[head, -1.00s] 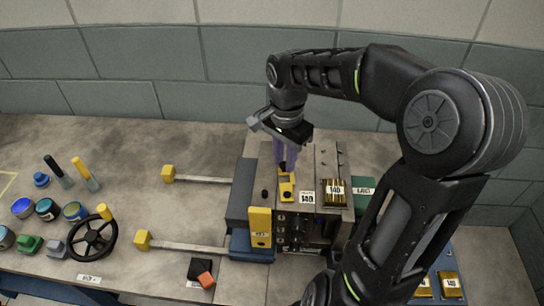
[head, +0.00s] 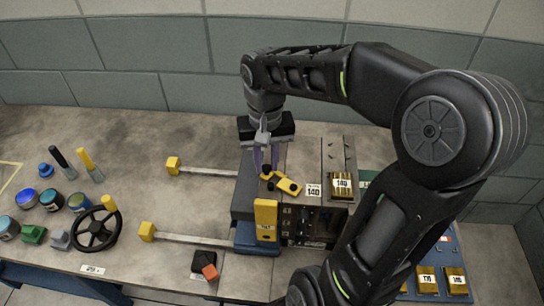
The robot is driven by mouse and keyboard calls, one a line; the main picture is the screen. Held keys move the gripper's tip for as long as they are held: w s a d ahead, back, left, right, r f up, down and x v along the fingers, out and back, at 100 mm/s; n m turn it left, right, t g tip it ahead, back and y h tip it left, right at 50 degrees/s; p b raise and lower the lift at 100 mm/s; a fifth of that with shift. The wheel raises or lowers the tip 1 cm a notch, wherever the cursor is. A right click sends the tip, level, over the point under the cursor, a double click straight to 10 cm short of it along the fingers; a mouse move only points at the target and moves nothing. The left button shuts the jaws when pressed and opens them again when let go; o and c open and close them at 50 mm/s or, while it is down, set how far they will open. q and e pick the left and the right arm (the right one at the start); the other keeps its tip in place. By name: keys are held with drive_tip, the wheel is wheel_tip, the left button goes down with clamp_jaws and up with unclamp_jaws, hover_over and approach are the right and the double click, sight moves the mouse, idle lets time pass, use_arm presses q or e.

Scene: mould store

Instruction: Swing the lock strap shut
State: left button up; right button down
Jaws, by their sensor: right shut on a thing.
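The lock strap (head: 287,185) is a short yellow bar with black parts on top of the dark mould block (head: 335,160). It lies at a slant, its far left end reaching towards the block's left part. My right gripper (head: 267,166) points down over that end and is shut on the dark knob there; the fingers partly hide it. My left gripper is not in the head view.
A yellow upright piece (head: 266,220) stands at the block's front. Two rods with yellow ends (head: 173,165) stretch left. A black handwheel (head: 95,229), pots and an orange-black block (head: 207,266) lie left. My right arm covers the right side.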

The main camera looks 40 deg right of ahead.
drive_tip(key=a+n, duration=0.1)
drive_tip(key=n, duration=0.1)
drive_tip(key=shift+s+a+n, duration=0.25)
drive_tip(key=shift+a+n, duration=0.15)
drive_tip(key=shift+s+a+n, duration=0.3)
drive_tip(key=shift+a+n, duration=0.1)
drive_tip(key=shift+n, duration=0.35)
drive_tip(key=shift+s+a+n, duration=0.3)
drive_tip(key=shift+a+n, duration=0.05)
drive_tip(key=shift+n, duration=0.4)
drive_tip(key=c, duration=1.2)
unclamp_jaws()
drive_tip(key=shift+c, duration=0.2)
wheel_tip(320, 180, up, 8)
drive_tip(key=shift+b, duration=0.4)
drive_tip(key=shift+f, duration=0.1)
